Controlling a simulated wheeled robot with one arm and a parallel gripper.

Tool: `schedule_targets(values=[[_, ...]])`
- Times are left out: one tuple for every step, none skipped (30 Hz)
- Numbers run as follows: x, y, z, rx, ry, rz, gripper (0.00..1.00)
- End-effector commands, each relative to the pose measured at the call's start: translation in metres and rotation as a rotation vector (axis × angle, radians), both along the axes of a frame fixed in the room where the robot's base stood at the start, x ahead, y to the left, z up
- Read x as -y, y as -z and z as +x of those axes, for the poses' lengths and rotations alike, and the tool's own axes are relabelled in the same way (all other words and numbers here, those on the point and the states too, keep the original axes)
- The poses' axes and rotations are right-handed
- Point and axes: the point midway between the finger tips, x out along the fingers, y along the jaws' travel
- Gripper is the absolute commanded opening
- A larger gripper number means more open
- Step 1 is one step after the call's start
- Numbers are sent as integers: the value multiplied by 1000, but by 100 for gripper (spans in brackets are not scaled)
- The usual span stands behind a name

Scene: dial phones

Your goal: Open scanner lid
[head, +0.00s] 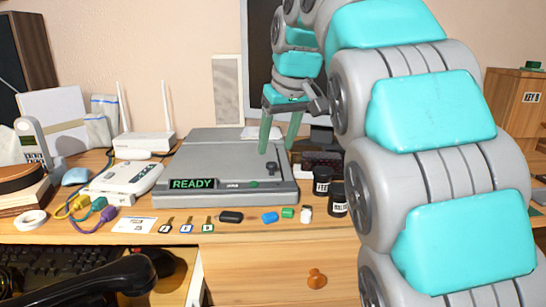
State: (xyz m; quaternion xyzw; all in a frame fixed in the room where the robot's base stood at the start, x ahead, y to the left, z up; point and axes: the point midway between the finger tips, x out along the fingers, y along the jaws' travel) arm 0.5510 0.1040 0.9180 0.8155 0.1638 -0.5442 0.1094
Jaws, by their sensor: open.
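The grey scanner (170,199) sits on the wooden desk with a green "READY" display at its front left. Its flat lid (215,158) looks shut. A small dark knob with a round base (270,170) stands on the front right of the scanner top. My gripper (279,146) has two green fingers spread apart and pointing down over the right part of the scanner. Nothing shows between the fingers. My arm hides the area to the right.
Two dark jars (338,198) stand right of the scanner. Small keys, a USB stick and coloured blocks (269,217) lie along its front. A white router (143,143) and a white device (125,177) stand left. A black handset (90,283) lies at the front left.

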Motion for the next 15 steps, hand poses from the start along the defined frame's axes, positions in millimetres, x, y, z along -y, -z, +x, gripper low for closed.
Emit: schedule_targets(values=[[-1, 6, 2, -3, 0, -1, 61], [-2, 10, 3, -4, 0, -2, 61], [-2, 16, 4, -6, 1, -2, 61], [-3, 19, 6, -5, 1, -2, 61], [-3, 22, 7, -3, 1, -2, 61], [-4, 26, 9, -1, 0, -2, 61], [-5, 29, 10, -2, -1, -2, 61], [-5, 32, 11, -4, 0, -2, 61], [-6, 35, 12, -4, 0, -2, 61], [-6, 37, 13, -4, 0, -2, 61], [-6, 39, 14, -3, 1, 0, 61], [-6, 41, 15, -2, 1, 0, 61], [-7, 42, 16, -2, 1, 0, 61], [-7, 43, 16, -2, 1, 0, 61], [-7, 44, 16, -1, 1, 0, 61]])
